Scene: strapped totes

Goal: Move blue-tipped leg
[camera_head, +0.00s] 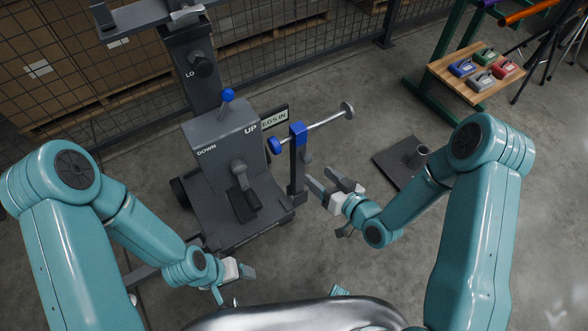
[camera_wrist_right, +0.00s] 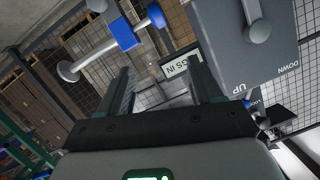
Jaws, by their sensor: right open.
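The blue-tipped leg (camera_head: 324,122) is a silver rod with a blue cap at its left end and a round grey foot at its right end. It lies roughly level through a blue block (camera_head: 298,133) on top of a dark post. In the right wrist view the leg (camera_wrist_right: 98,57) crosses the upper left, beyond the fingers. My right gripper (camera_head: 320,178) is open and empty, below the leg and just right of the post; both fingers show in the right wrist view (camera_wrist_right: 160,75). My left gripper (camera_head: 234,284) appears open and empty at the lower left, well away from the leg.
A grey machine (camera_head: 225,140) marked UP and DOWN, with a blue-ball lever (camera_head: 227,96), stands left of the post. A LEGS IN sign (camera_head: 275,119) is behind it. A socketed floor plate (camera_head: 402,164) lies to the right. A wooden shelf (camera_head: 447,72) holds several coloured items.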

